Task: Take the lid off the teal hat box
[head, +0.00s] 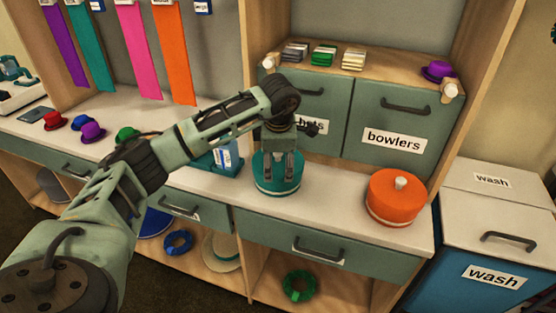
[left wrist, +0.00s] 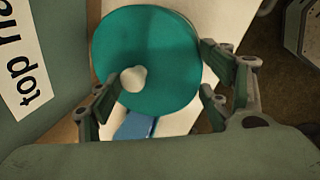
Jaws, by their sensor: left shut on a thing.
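The round teal hat box (head: 278,188) stands on the white counter below the drawers. Its teal lid (left wrist: 150,40) has a pale round knob (left wrist: 133,78), seen from above in the left wrist view. My left gripper (head: 279,176) reaches down over the box from above and is shut on the lid. In the left wrist view, its fingers (left wrist: 160,80) lie on either side of the knob, across the lid. The head view shows no clear gap between lid and box. My right gripper is in neither view.
An orange hat box (head: 395,200) with a pale knob stands to the right. A drawer labelled bowlers (head: 398,120) is behind. A blue-teal item (head: 222,160) is close on the left. Small hats (head: 92,131) sit further left. A wash bin (head: 490,265) is at the right.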

